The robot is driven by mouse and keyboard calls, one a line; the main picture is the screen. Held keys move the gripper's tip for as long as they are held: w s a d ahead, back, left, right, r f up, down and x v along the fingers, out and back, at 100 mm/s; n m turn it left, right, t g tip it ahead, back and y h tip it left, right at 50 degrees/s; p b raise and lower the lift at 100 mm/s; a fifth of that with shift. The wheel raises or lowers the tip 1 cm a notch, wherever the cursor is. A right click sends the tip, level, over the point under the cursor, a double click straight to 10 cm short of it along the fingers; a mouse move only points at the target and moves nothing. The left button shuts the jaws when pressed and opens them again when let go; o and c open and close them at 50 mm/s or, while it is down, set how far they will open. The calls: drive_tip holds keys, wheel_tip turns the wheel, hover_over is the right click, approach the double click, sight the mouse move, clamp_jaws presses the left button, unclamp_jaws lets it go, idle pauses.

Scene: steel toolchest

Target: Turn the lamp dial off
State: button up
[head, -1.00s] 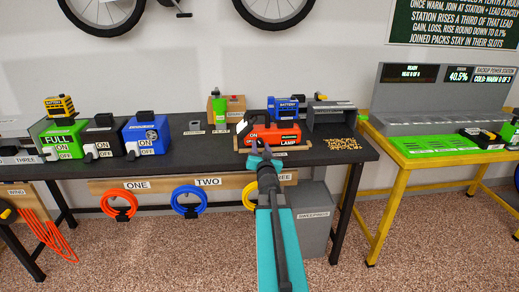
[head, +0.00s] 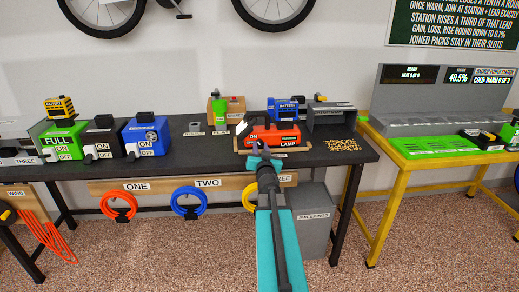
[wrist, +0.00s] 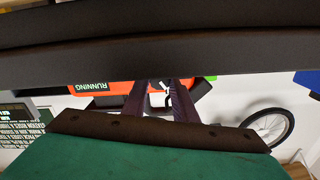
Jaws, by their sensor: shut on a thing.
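The lamp (head: 284,134) is an orange box with a black top on the dark bench, with a LAMP label in front of it. My gripper (head: 260,150) is at the left part of the lamp's front and hides some of it. In the wrist view the lamp (wrist: 88,88) shows its RUNNING label. The two dark fingers of my gripper (wrist: 160,98) reach to the lamp's front and are shut on the small lamp dial (wrist: 165,95). The fingers hide most of the dial, so I cannot read its setting.
A green object (head: 219,110) stands behind to the left. Green, black and blue boxes with switches are farther left. The bench (head: 205,155) is clear left of the lamp.

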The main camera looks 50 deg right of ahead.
drive_tip(key=shift+n, duration=2)
drive_tip(key=o, duration=0.8)
drive_tip(key=shift+c, duration=0.2)
drive_tip(key=shift+a, duration=0.1)
